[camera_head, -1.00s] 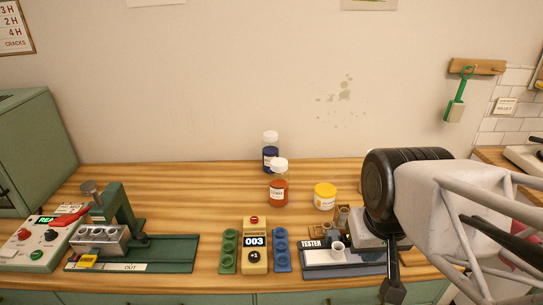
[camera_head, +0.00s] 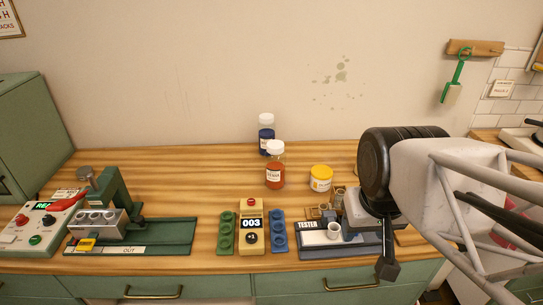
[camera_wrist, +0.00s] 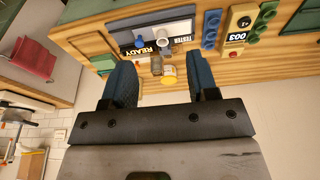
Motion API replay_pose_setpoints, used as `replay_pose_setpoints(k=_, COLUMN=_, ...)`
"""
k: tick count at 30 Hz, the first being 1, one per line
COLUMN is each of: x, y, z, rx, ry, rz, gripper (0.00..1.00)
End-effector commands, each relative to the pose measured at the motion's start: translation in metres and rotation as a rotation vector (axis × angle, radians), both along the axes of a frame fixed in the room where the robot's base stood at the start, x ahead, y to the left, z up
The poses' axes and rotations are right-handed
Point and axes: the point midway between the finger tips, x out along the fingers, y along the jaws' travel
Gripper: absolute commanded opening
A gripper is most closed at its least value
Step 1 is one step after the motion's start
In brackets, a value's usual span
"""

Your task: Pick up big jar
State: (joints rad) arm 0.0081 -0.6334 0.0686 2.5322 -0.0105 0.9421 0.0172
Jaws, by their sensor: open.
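An orange-red jar with a white lid (camera_head: 275,172) stands upright on the table. A dark blue jar with a white lid (camera_head: 266,138) stands behind it. A short yellow jar (camera_head: 320,179) stands to their right. I cannot tell for sure which one is called the big jar. My gripper (camera_head: 387,268) is at the right of the head view, in front of the tester and apart from the jars. In the wrist view, the two blue fingers of my gripper (camera_wrist: 161,64) are wide apart with nothing held. The yellow jar also shows between them (camera_wrist: 169,76), farther away.
A tester (camera_head: 340,248) with a white cup (camera_head: 334,231) sits near my arm. A counter (camera_head: 251,228) stands between green (camera_head: 226,234) and blue (camera_head: 278,232) holed strips. A green press (camera_head: 120,210) is at the left. Wood between press and jars is clear.

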Motion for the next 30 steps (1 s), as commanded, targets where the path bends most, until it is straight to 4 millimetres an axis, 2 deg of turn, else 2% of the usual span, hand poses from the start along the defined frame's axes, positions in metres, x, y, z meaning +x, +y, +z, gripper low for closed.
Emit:
replay_pose_setpoints(k=1, x=0.0, y=0.0, z=0.0, rx=0.0, ry=0.0, rz=0.0, gripper=0.61)
replay_pose_setpoints(k=9, x=0.0, y=0.0, z=0.0, rx=0.0, ry=0.0, rz=0.0, gripper=1.0)
replay_pose_setpoints(k=20, x=0.007, y=-0.001, z=-0.001, rx=-0.005, ry=-0.015, rz=0.0, gripper=1.0)
replay_pose_setpoints(k=26, x=0.041, y=-0.005, z=-0.007, rx=-0.028, ry=-0.092, rz=0.004, gripper=1.0)
replay_pose_setpoints(k=30, x=0.081, y=-0.008, z=-0.014, rx=-0.052, ry=-0.189, rz=0.014, gripper=1.0)
